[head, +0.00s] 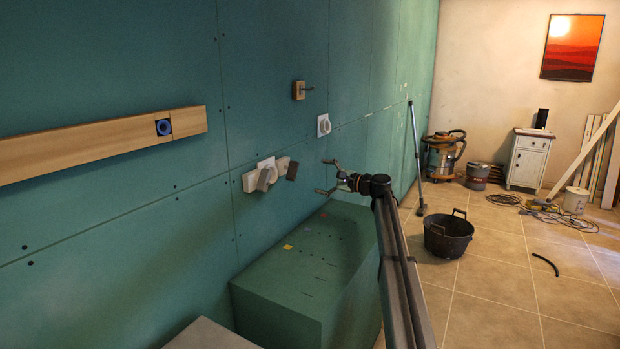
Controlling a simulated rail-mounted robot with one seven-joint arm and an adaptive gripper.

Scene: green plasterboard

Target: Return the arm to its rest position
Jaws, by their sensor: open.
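My gripper (326,177) is open and empty, its two fingers spread and pointing left toward the green plasterboard wall (120,235). It is above the green box-shaped block (275,295) and apart from it. My arm runs from the gripper down to the bottom edge of the view.
A wooden rail (80,148) with a blue ring, a hook on a wooden block (299,90) and a white round fitting (323,125) are on the wall. A grey surface (210,336) is at the bottom. A black tub (448,236) stands on the tiled floor at right.

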